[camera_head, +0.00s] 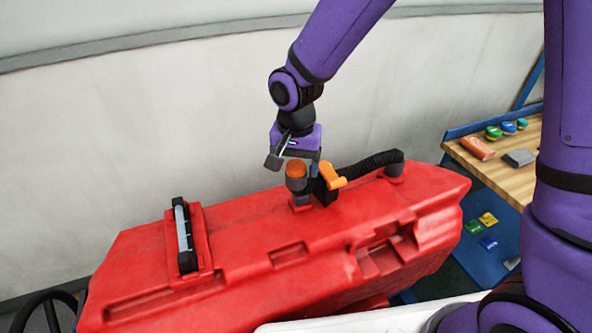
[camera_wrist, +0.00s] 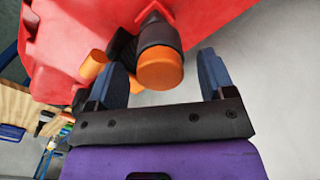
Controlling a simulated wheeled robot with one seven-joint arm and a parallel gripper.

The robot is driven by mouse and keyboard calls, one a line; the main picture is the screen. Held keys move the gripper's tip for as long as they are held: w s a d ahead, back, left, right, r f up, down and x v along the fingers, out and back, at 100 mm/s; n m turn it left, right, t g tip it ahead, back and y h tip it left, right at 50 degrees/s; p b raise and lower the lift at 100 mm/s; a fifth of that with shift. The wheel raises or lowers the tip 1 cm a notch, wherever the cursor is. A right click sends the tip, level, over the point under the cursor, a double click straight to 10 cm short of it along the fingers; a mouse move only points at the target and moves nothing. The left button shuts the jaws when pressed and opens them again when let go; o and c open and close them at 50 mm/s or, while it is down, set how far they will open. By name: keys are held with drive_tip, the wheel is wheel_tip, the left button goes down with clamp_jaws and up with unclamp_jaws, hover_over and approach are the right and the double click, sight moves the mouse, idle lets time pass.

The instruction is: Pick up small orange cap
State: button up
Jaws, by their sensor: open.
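The small orange cap (camera_head: 296,169) sits on top of a dark upright fitting on the red tank (camera_head: 285,235). In the wrist view the orange cap (camera_wrist: 160,70) lies ahead of my gripper (camera_wrist: 163,78), between its two dark blue fingers from this angle. My gripper also shows in the head view (camera_head: 294,160), just above the cap. Its fingers are apart and hold nothing. Whether a finger touches the cap cannot be told.
Right beside the cap stands an orange valve handle (camera_head: 333,177) with a black corrugated hose (camera_head: 368,165). A black-and-grey handle (camera_head: 184,237) rises at the tank's left. At the right, a wooden-topped blue bench (camera_head: 500,172) holds several small coloured items.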

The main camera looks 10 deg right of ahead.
drive_tip(key=shift+c, duration=0.2)
drive_tip(key=c, duration=1.1)
drive_tip(key=shift+r, duration=0.15)
